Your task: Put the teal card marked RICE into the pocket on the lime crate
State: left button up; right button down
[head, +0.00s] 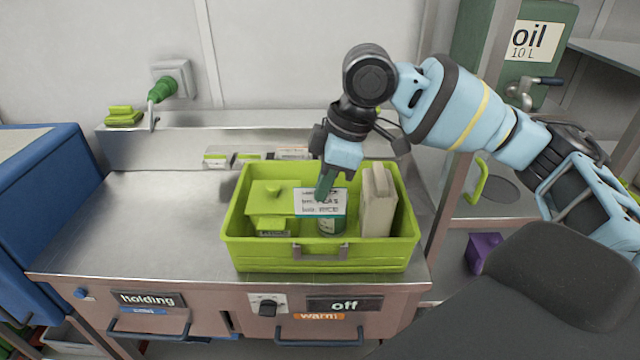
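The lime crate (255,257) stands on the steel counter, and a small grey bracket-like pocket (320,251) is on its front wall. My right gripper (325,187) reaches down over the middle of the crate. Its fingers appear shut on a white card with a teal edge (320,207). The card has dark printed lines, too small to read surely. It hangs face forward above and behind the front wall, apart from the pocket. My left gripper is not in view.
In the crate are a lime lidded box (262,197), a can (331,227) partly behind the card, and a beige carton (379,210). Small labelled items (246,159) lie behind the crate. The counter (165,215) is clear on the left. A post (461,190) rises at right.

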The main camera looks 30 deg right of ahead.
aim_at(324, 212)
jog(key=shift+f, duration=0.1)
jog(key=shift+f, duration=0.5)
notch_tip(324, 212, down, 4)
jog(key=shift+f+b, duration=0.25)
jog(key=shift+b, duration=0.85)
jog(key=shift+f, duration=0.25)
jog(key=shift+r, duration=0.35)
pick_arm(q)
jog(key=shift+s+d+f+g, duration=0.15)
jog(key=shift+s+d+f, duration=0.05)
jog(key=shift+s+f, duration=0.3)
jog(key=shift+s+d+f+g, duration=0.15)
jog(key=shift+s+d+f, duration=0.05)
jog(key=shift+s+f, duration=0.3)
pick_arm(e)
jog(key=shift+f, duration=0.15)
pick_arm(q)
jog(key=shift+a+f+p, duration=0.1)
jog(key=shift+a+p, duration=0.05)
jog(key=shift+p, duration=0.15)
pick_arm(e)
jog(key=shift+f, duration=0.1)
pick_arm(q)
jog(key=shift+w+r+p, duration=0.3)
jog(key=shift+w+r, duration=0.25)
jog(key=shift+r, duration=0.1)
